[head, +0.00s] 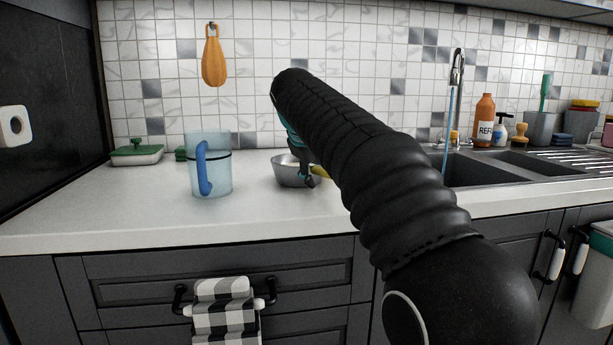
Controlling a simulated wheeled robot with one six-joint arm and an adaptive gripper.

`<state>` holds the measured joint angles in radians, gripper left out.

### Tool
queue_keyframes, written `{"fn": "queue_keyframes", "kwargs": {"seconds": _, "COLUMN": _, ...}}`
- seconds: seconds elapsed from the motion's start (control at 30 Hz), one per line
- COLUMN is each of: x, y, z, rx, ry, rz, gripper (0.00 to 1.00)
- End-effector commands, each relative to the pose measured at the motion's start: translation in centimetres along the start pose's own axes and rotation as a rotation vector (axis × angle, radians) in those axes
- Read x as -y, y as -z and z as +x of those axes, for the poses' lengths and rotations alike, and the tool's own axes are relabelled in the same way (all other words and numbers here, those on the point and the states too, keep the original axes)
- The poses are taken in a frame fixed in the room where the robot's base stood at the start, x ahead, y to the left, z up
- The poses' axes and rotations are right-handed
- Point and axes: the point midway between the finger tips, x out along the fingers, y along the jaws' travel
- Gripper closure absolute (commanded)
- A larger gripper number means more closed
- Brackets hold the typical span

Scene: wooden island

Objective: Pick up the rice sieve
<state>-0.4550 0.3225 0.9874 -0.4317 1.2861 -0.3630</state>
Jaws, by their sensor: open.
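A grey metal bowl-shaped vessel (287,176), which looks like the rice sieve, stands on the white counter behind my arm. Something yellow (321,172) shows at its right side, perhaps a handle or another item; I cannot tell which. My gripper (312,179) is at the right side of the vessel, pointing down, with its jaws open. Its dark fingertips are small in view and overlap the vessel's right rim, so I cannot tell whether they touch it. My black-sleeved arm hides what lies to the right of the vessel.
A clear blue pitcher with a blue handle (222,172) stands left of the vessel. A green-lidded dish (136,153) is at the back left. The sink (470,171) with its running tap is on the right. The counter's front left (110,215) is clear.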

Motion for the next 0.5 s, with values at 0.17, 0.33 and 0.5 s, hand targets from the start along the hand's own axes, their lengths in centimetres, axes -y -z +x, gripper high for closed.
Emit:
{"fn": "queue_keyframes", "kwargs": {"seconds": 0.17, "x": -0.01, "y": 0.00, "z": 0.43, "rx": -0.001, "ry": 0.000, "rz": 0.000, "gripper": 0.50}}
{"fn": "queue_keyframes", "kwargs": {"seconds": 0.33, "x": -0.01, "y": 0.00, "z": 0.42, "rx": -0.001, "ry": 0.000, "rz": 0.000, "gripper": 0.70}}
{"fn": "queue_keyframes", "kwargs": {"seconds": 0.5, "x": -0.01, "y": 0.00, "z": 0.42, "rx": -0.001, "ry": 0.000, "rz": 0.000, "gripper": 1.00}}
